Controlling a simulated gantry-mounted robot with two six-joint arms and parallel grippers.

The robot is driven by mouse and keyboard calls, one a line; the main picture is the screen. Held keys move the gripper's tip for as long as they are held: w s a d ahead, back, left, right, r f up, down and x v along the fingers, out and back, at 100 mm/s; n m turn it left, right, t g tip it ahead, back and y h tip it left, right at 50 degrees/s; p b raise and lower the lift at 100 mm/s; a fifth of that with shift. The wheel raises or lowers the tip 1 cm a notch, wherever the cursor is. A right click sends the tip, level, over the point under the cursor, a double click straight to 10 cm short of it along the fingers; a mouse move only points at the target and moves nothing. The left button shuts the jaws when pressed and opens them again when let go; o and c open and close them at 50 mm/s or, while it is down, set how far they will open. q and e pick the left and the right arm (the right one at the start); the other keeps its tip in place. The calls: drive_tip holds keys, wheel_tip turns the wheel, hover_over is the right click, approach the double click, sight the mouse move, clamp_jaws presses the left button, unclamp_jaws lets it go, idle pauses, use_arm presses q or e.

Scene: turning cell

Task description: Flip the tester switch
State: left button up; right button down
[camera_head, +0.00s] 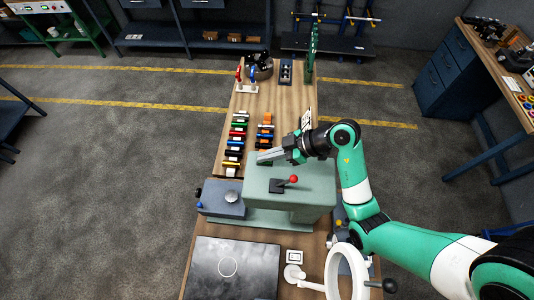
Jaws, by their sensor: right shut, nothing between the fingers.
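A grey-green machine housing (262,181) stands on the long wooden bench. On its top is a dark plate with a short lever ending in a red ball (293,179). A small white square plate that looks like a switch (294,257) lies nearer me, right of a dark flat plate. I cannot tell which of these is the tester switch. My right gripper (264,157) is shut and empty. It points left over the far edge of the housing, beyond the red ball and apart from it. My left gripper is out of view.
Rows of coloured-handled tools (235,146) lie on the bench beyond the housing. A blue-grey box with a round knob (231,196) stands to its left. A white ring lamp (346,270) stands near me at right. A dark flat plate (222,270) covers the near left bench.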

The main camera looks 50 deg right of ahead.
drive_tip(key=shift+w+a+r, duration=0.15)
drive_tip(key=shift+w+a, duration=0.3)
drive_tip(key=shift+w, duration=0.2)
